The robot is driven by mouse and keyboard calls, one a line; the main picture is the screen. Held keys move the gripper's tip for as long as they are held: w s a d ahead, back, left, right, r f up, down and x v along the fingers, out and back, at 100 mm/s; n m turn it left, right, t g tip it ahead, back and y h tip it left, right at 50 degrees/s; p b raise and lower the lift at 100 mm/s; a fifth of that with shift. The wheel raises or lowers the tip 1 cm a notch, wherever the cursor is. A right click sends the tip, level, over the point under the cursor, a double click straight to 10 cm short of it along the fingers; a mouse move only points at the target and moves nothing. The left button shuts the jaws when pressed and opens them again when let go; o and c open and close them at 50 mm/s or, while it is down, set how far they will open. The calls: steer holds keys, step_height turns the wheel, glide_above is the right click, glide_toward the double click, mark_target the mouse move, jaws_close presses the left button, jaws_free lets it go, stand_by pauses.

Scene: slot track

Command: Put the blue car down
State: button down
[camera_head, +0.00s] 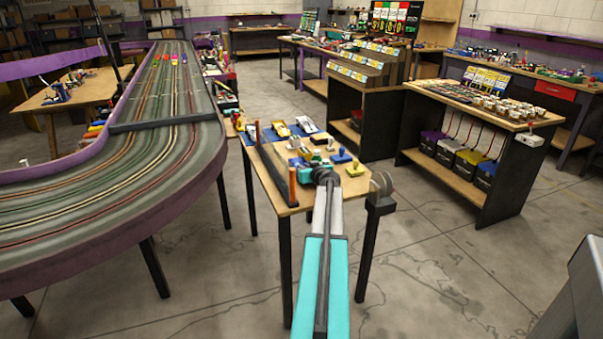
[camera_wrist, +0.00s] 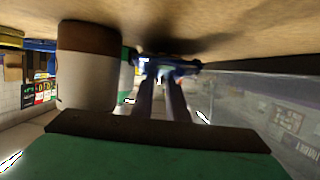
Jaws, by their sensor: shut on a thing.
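My gripper (camera_head: 326,172) is low over the front part of a small wooden table (camera_head: 268,178) in the head view. In the wrist view its two fingers (camera_wrist: 161,80) are shut on the blue car (camera_wrist: 178,66). The car is close to the wooden surface, with a dark shadow beside it. I cannot tell whether it touches the wood. In the head view my wrist hides the fingertips. A small blue item (camera_head: 342,158) shows just beyond it; I cannot tell whether this is the held car.
Yellow and white cars (camera_head: 281,129) and several small items crowd the table's back part. An orange post (camera_head: 292,186) stands by a dark bar at its left. In the wrist view a brown-and-white cylinder (camera_wrist: 88,65) is close beside the fingers. A slot track (camera_head: 130,175) is at left.

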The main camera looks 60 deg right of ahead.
steer(key=shift+r, duration=0.1)
step_height(320, 180, up, 18)
stand_by(0.9)
stand_by(0.6)
